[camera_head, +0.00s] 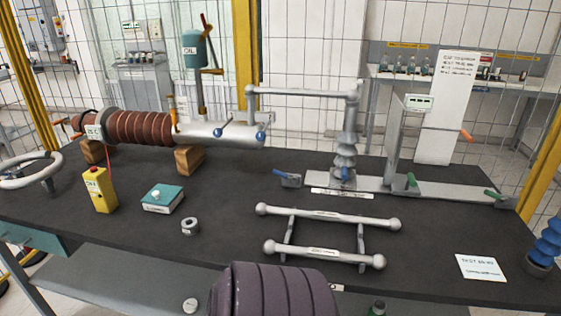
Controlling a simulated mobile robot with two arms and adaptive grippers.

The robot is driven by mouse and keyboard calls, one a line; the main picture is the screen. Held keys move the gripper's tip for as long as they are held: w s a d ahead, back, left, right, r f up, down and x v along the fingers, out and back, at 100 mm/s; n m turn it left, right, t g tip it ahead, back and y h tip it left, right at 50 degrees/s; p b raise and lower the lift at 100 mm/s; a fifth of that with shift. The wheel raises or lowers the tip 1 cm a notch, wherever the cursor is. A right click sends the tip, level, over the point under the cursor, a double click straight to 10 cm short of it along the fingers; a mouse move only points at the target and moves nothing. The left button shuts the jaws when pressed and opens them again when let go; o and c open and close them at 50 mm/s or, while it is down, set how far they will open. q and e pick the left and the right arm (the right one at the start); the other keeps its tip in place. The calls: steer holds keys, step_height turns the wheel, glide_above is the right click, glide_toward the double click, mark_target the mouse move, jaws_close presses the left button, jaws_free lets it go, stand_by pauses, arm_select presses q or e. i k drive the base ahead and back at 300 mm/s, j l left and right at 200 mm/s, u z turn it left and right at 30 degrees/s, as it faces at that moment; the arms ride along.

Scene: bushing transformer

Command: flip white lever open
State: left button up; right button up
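I cannot clearly make out a white lever. A teal box (162,200) with a small white knob (156,194) lies on the left part of the dark table. The levers I can see are coloured: a blue one (279,172) left of the grey post stand, green ones (411,180) and (494,194) on the right base plate, and an orange one (466,135) at the right. Neither of my grippers is in view.
A brown ribbed bushing (140,127) rests on wooden blocks at the back left. A yellow box (99,190), a metal nut (190,226) and a rack of grey bars (322,250) lie on the table (230,195). A dark purple ribbed object (272,290) rises at the front edge.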

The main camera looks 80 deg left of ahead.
mark_target(361, 81)
steer(key=u, duration=2.4)
